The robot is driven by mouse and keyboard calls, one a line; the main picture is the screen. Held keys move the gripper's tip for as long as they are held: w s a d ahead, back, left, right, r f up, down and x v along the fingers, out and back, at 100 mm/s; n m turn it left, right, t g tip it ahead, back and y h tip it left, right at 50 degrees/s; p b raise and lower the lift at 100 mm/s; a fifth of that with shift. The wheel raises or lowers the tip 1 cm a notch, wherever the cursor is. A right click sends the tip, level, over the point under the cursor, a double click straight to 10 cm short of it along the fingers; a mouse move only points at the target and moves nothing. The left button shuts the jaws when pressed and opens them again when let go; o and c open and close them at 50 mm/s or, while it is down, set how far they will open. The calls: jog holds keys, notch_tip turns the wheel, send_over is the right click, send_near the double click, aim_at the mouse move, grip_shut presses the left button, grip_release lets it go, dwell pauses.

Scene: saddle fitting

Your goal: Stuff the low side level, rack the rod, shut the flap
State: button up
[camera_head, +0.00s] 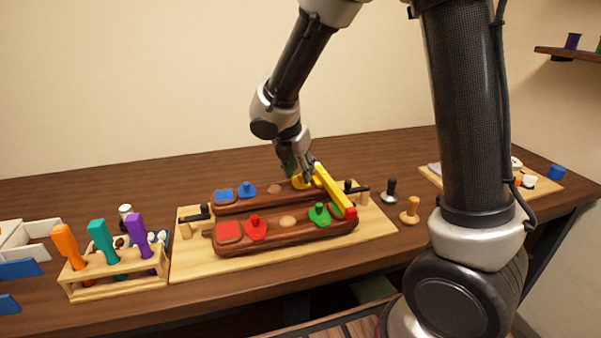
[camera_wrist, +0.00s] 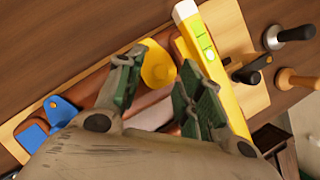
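Two brown wooden panels, a back one (camera_head: 262,203) and a front one (camera_head: 290,233), lie side by side on a pale board. The back panel bears a blue flap (camera_head: 247,190) and a yellow flap (camera_head: 300,183); the front panel bears a red flap (camera_head: 256,229) and a green flap (camera_head: 319,214). A yellow level (camera_head: 329,187) lies across both panels at their right end; its green windows show in the wrist view (camera_wrist: 206,46). My gripper (camera_head: 304,178) is open over the yellow flap, whose rounded yellow part (camera_wrist: 158,66) shows between the fingers. Contact cannot be told. I cannot identify the rod.
A wooden rack (camera_head: 118,280) with orange, teal and purple handles stands at the left. Black-handled clamps (camera_head: 194,214) sit on the board. A black peg (camera_head: 389,190) and a wooden peg (camera_head: 410,211) stand right of it.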

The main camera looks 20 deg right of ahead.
jog(key=shift+x, duration=0.8)
grip_shut()
